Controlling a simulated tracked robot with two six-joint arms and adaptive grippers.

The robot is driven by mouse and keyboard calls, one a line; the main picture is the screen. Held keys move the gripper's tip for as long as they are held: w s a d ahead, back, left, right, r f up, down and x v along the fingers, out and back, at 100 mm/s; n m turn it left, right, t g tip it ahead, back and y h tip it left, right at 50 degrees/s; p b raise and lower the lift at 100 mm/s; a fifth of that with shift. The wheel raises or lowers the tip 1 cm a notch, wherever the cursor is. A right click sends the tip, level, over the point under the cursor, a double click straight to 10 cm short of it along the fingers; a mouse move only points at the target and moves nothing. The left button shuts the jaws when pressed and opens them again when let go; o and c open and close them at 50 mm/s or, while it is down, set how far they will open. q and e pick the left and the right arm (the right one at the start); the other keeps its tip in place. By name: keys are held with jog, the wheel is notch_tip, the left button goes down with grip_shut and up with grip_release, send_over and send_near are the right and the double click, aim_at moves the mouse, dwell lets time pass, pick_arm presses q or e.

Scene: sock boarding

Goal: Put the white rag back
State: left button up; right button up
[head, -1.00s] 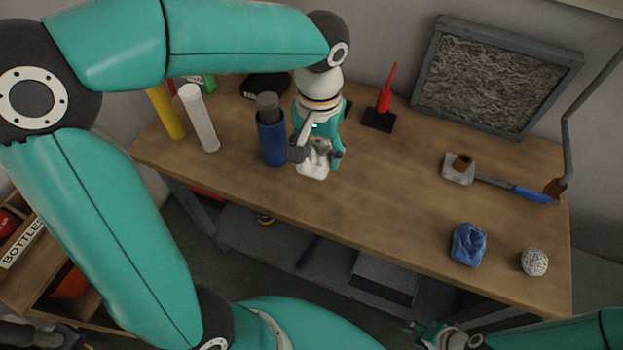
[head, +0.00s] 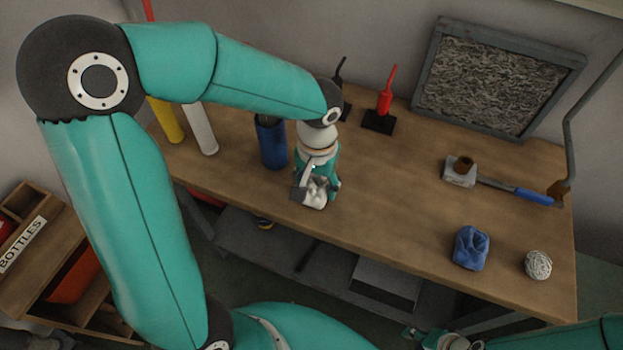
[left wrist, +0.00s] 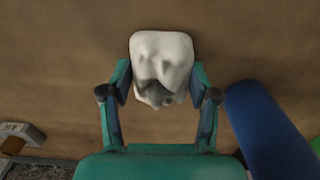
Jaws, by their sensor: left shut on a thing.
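The white rag (head: 318,201) is a crumpled off-white lump near the front edge of the workbench. My left gripper (head: 314,188) is shut on it from above. In the left wrist view the rag (left wrist: 161,62) sits between the two fingers of the left gripper (left wrist: 160,92), with a grey shaded fold on its near side. Whether the rag touches the bench top is hard to tell. My right gripper (head: 420,336) shows only partly at the bottom edge, low in front of the bench, and its jaws are unclear.
A blue cylinder (head: 271,145) stands just left of the rag; white (head: 200,130) and yellow (head: 167,122) cylinders stand further left. A blue rag (head: 470,248), a string ball (head: 538,264) and a blue-handled hammer (head: 515,191) lie right. The bench (head: 385,190) middle is clear.

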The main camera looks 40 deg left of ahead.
aim_at(317, 182)
pick_arm(q)
jog(key=shift+f, duration=0.15)
jog(key=o, duration=1.2)
jog(key=shift+r, duration=0.25)
notch_tip(317, 182, up, 12)
jog(key=shift+f+p, duration=0.1)
jog(key=shift+p, duration=0.6)
